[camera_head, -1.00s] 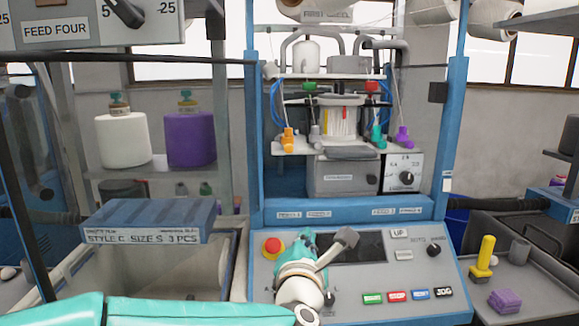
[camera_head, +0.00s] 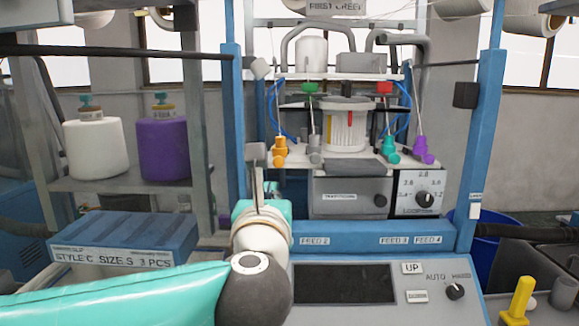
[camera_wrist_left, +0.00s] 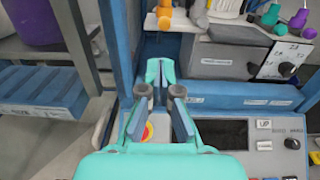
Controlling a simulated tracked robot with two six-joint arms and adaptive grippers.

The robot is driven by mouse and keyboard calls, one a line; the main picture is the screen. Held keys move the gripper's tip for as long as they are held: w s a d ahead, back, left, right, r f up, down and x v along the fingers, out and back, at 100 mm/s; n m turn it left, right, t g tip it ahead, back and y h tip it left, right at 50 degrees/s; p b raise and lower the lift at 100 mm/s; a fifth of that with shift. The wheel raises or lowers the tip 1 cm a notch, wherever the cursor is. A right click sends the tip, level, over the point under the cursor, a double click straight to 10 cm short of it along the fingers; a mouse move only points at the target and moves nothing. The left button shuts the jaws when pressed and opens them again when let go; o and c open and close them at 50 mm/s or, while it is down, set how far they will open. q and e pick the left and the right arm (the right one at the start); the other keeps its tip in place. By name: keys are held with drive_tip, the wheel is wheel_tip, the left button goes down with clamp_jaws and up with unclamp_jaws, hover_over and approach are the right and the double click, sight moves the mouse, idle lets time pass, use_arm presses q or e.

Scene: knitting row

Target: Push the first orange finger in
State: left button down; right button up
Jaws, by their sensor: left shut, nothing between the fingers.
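The orange finger (camera_head: 280,146) sits at the left end of the row on the knitting machine, with a rounded knob at its lower end. In the left wrist view an orange finger (camera_wrist_left: 164,14) shows at the top edge, partly cut off. My left gripper (camera_head: 272,187) is below and slightly left of the orange finger, largely hidden behind my own wrist. In the left wrist view the left gripper (camera_wrist_left: 160,66) is shut and empty, its tips pointing toward the machine and apart from the finger. My right gripper is not in view.
Beside the orange finger are a grey finger (camera_head: 315,149), a teal finger (camera_head: 389,147) and a purple finger (camera_head: 423,149). A blue machine post (camera_head: 237,135) stands close left of my gripper. The control panel (camera_head: 385,308) lies below, with a red button (camera_wrist_left: 147,132).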

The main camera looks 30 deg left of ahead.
sight(279, 164)
use_arm(q)
drive_tip(key=p+x, duration=0.1)
drive_tip(key=x, duration=0.3)
drive_tip(key=p+x, duration=0.1)
drive_tip(key=x, duration=0.4)
drive_tip(key=p+x, duration=0.1)
drive_tip(key=x, duration=0.3)
drive_tip(key=shift+w+d, duration=0.25)
drive_tip(key=shift+w, duration=0.15)
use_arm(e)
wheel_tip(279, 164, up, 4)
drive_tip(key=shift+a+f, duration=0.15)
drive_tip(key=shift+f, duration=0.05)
